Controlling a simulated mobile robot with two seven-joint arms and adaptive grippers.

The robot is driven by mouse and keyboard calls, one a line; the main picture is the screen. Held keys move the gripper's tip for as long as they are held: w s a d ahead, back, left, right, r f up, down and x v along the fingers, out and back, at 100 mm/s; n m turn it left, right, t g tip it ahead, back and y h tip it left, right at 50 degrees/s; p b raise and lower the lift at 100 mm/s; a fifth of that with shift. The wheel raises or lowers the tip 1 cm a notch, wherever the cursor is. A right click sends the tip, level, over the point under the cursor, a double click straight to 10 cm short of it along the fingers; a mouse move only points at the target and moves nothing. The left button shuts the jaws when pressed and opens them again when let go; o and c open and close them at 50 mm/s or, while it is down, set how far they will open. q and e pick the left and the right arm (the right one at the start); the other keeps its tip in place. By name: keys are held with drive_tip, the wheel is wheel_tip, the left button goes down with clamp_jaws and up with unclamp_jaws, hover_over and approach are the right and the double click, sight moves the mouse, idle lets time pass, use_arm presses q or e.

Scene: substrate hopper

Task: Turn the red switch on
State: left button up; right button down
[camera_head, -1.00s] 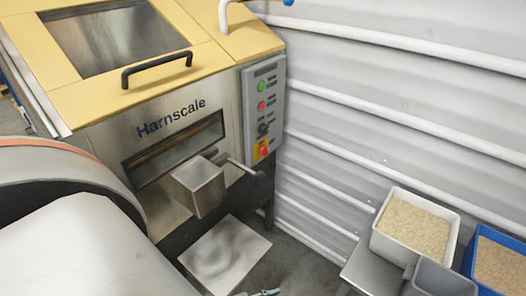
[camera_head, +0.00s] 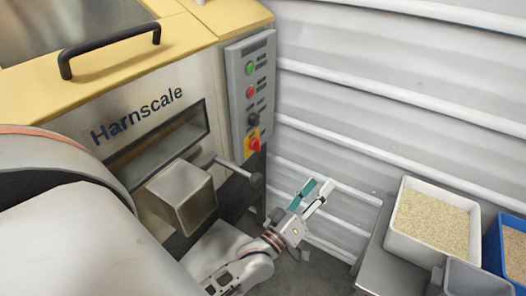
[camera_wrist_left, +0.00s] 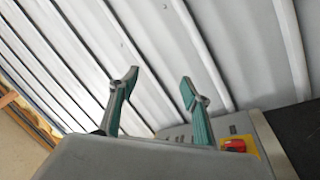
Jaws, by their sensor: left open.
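The red switch (camera_head: 254,144) is a red knob on a yellow plate at the bottom of the grey control panel (camera_head: 237,100), on the right of the Harnscale machine. In the left wrist view the red switch (camera_wrist_left: 233,146) shows at the lower right, beside the fingers. My left gripper (camera_head: 319,192) is open and empty, below and to the right of the switch in the head view and apart from it. In the left wrist view the open fingers (camera_wrist_left: 160,92) point toward the corrugated wall. My right gripper is not in view.
A black-knobbed lever (camera_head: 256,180) and a steel chute box (camera_head: 183,197) stick out from the machine (camera_head: 140,125) below the panel. A white bin of grain (camera_head: 398,246) and a blue bin (camera_head: 508,222) stand at the right. Corrugated wall (camera_head: 400,70) bounds the space behind.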

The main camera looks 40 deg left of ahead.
sight(260, 146)
use_arm(q)
drive_tip(key=w+a+r+n+g+y+b, duration=0.1)
drive_tip(key=w+a+r+n+y+b, duration=0.35)
drive_tip(key=n+y, duration=0.7)
drive_tip(key=w+a+r+n+g+y+b, duration=0.15)
drive_tip(key=a+r+n+y, duration=0.5)
drive_tip(key=n, duration=0.85)
drive_tip(key=w+a+f+n+g+b, duration=0.1)
drive_tip(key=a+f+n+g+b, duration=0.1)
drive_tip(key=f+n+g, duration=0.6)
drive_tip(key=a+f+n+g+y+b, duration=0.1)
drive_tip(key=a+f+n+g+b, duration=0.15)
drive_tip(key=n+g, duration=0.6)
drive_tip(key=w+a+f+n+g+b, duration=0.1)
drive_tip(key=a+f+n+g+b, duration=0.25)
drive_tip(key=n, duration=0.85)
drive_tip(key=shift+s+a+f+p, duration=0.1)
drive_tip(key=shift+s+a, duration=0.15)
drive_tip(key=shift+a, duration=0.9)
drive_tip(key=shift+s+a+p, duration=0.1)
drive_tip(key=shift+s+a, duration=0.1)
drive_tip(key=shift+a, duration=0.95)
drive_tip(key=shift+s+a+f+p, duration=0.1)
drive_tip(key=shift+s+a, duration=0.15)
drive_tip(key=shift+a, duration=0.9)
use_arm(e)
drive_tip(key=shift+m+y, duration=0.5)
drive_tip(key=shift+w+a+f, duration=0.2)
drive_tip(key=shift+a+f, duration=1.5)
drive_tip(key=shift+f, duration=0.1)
